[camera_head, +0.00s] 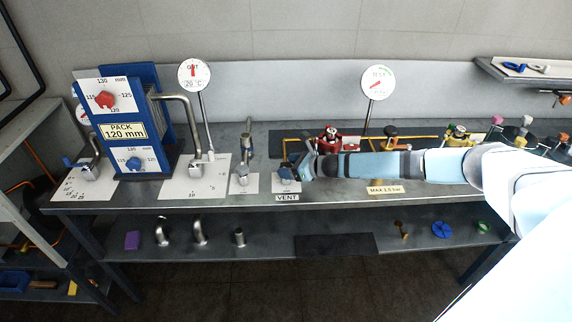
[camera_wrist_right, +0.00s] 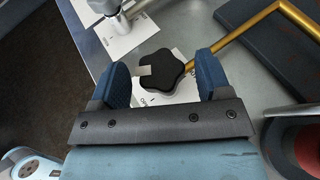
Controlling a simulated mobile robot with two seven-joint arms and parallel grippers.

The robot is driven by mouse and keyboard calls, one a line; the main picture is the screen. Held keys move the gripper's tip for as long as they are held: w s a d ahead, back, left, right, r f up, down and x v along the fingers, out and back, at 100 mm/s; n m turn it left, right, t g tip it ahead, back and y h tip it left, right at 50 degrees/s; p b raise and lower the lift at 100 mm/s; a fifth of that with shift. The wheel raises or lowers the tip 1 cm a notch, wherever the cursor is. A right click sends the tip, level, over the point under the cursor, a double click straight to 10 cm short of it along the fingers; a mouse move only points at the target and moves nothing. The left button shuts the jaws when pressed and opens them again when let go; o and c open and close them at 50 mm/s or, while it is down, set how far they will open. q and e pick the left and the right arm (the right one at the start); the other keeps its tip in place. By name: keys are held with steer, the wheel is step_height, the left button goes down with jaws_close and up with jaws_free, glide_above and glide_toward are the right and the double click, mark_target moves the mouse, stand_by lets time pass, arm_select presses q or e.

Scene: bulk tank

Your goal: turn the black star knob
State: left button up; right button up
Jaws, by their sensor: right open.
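The black star knob (camera_wrist_right: 170,72) shows in the right wrist view, with a pale pointer mark on its left side, above a white plate with printed marks. My right gripper (camera_wrist_right: 161,72) is open, with one blue finger on each side of the knob. A gap shows between the knob and each finger, so it is not gripped. In the head view my right gripper (camera_head: 293,168) is at the white plate behind the VENT label (camera_head: 287,197) and largely hides the knob there. My left gripper is not in view.
A metal valve with a lever (camera_head: 242,176) stands just left of the knob's plate. An orange pipe (camera_wrist_right: 240,38) runs close to the right finger. Two round gauges (camera_head: 194,74) stand on posts behind. A blue panel (camera_head: 123,128) stands further left on the bench.

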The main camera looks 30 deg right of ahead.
steer(key=shift+w+a+f, duration=0.3)
steer(key=shift+w+a, duration=0.05)
steer(key=shift+w, duration=0.2)
steer(key=c, duration=0.9)
